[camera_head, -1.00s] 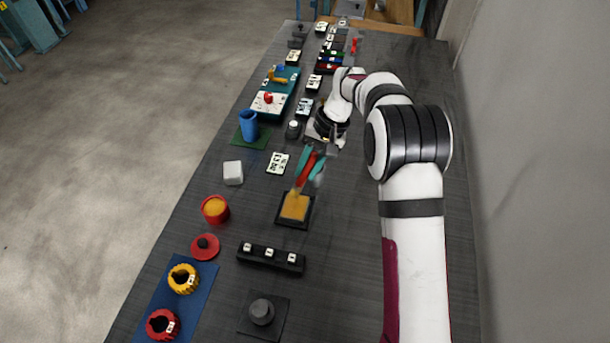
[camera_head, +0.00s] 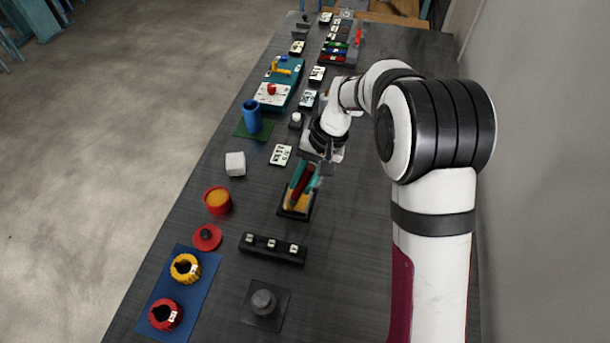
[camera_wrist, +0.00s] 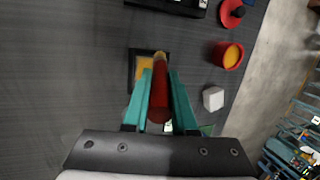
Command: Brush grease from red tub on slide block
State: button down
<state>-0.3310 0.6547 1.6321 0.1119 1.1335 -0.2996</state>
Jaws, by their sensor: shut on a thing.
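My gripper (camera_head: 302,182) has teal fingers, shut on the red handle of a brush (camera_wrist: 158,95). The brush points down over an orange-yellow block on a black plate (camera_wrist: 131,62), apparently the slide block. In the wrist view the pale brush tip overlaps the right part of the orange-yellow face (camera_wrist: 145,68); I cannot tell whether it touches. In the head view fingers and brush hide much of the block. The open red tub (camera_head: 217,201), with yellow-orange grease inside, stands left of the block; it also shows in the wrist view (camera_wrist: 228,56).
A red lid (camera_head: 207,237) lies in front of the tub. A white cube (camera_head: 235,164) stands behind it. A black bar with white pieces (camera_head: 272,248) and a grey knob on a plate (camera_head: 264,303) are nearer. A blue cup (camera_head: 251,118) stands farther back.

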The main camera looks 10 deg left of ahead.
jog(key=shift+r, duration=3.55)
